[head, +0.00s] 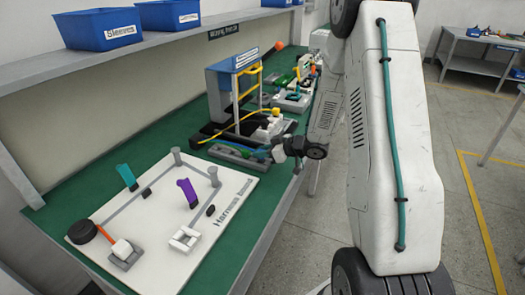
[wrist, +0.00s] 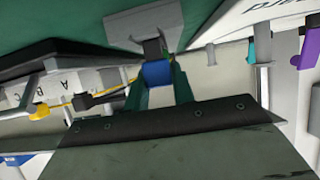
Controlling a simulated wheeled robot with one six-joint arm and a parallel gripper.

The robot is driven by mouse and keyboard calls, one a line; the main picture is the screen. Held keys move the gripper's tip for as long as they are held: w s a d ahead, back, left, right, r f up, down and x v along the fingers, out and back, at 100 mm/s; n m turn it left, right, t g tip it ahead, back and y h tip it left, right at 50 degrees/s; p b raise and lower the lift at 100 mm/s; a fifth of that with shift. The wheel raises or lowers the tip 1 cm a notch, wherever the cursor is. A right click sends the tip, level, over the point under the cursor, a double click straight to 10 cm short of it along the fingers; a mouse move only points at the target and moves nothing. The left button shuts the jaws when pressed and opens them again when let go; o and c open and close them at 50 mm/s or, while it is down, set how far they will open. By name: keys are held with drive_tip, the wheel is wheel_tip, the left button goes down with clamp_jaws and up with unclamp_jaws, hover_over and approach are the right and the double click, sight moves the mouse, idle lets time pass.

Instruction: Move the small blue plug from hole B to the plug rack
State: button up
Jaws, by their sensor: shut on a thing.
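The small blue plug (wrist: 157,73) is between the two green fingers of my gripper (wrist: 157,92) in the wrist view. The gripper is shut on it. A dark piece stands directly beyond the plug, against a grey block (wrist: 125,28) on the green mat; I cannot tell whether the plug touches it. This block looks like the plug rack, seen as a long grey strip (head: 228,155) in the head view. My gripper (head: 268,152) is at its right end there, with the plug too small to make out. A white panel lettered A, B, C (wrist: 68,88) is left in the wrist view.
The white harness board (head: 150,215) with teal and purple clips (head: 187,192) lies in front of the rack. A yellow plug (wrist: 40,110) on a yellow cable is by the lettered panel. A blue-topped stand (head: 232,85) rises behind. Green mat at the bench's front edge is clear.

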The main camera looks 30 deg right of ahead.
drive_tip(key=shift+f, duration=0.65)
drive_tip(key=o, duration=1)
drive_tip(key=shift+o, duration=0.2)
drive_tip(key=shift+v, duration=3.85)
